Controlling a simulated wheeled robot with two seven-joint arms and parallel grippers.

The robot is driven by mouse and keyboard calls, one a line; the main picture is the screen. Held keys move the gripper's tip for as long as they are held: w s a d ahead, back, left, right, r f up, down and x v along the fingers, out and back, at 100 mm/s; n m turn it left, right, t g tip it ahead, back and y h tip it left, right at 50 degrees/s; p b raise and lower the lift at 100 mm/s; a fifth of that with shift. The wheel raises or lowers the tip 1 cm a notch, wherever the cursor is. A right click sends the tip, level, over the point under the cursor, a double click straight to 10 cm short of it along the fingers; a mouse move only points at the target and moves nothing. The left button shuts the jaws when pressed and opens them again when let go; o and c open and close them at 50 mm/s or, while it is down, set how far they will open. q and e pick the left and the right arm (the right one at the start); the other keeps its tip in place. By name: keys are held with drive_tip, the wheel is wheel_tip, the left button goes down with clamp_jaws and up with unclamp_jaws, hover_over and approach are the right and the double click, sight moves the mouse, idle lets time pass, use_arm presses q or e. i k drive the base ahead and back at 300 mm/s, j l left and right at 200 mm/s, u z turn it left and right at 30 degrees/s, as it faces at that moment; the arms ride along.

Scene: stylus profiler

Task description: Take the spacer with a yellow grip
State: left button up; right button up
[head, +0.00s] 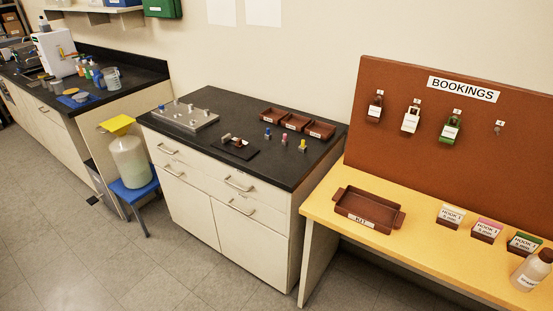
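A small spacer with a yellow grip (302,145) stands on the black top of the middle counter, near its right end. A brown tray (320,130) lies just behind the yellow one. The yellow piece is small in the picture, so its lower part is hard to make out. Neither of my grippers is in the head view.
The middle counter (225,103) also holds a metal plate (182,117) with small knobs and a dark pad (237,149). To the right, a yellow table holds a brown KIT tray (368,209), labelled blocks and a bottle (532,270). Open floor lies in front.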

sight(302, 147)
drive_tip(key=i+j, duration=0.1)
drive_tip(key=i, duration=0.9)
drive_tip(key=j+z, duration=0.05)
